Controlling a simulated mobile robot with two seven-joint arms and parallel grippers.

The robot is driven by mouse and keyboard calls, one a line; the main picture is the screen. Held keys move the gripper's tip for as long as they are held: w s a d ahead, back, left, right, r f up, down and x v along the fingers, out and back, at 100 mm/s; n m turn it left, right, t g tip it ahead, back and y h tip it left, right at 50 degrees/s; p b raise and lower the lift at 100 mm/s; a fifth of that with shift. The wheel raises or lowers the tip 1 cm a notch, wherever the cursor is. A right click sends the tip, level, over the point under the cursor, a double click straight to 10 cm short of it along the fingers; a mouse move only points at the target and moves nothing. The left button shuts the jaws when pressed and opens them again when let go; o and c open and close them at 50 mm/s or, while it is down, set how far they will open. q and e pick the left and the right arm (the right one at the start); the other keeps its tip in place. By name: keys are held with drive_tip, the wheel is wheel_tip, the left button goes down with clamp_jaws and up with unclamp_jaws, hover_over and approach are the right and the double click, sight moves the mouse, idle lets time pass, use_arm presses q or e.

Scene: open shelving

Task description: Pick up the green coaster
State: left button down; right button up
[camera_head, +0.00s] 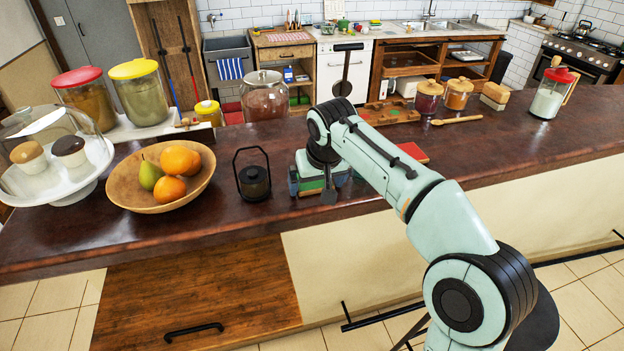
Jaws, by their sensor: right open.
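A small stack of flat pieces in a dark holder (293,184) sits on the dark countertop, just right of the black lantern. A green layer (312,186) shows low in it, probably the green coaster. My right arm reaches in from the lower right. My right gripper (329,194) points down over the stack and hides part of it. Its jaws are open. I cannot tell whether the fingers touch the green layer. My left gripper is not in view.
A black lantern (254,180) and a wooden fruit bowl (121,190) stand to the left. A large glass jar (265,97) stands behind. A red flat item (412,152) lies behind my arm.

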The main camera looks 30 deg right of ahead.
drive_tip(key=c, duration=0.8)
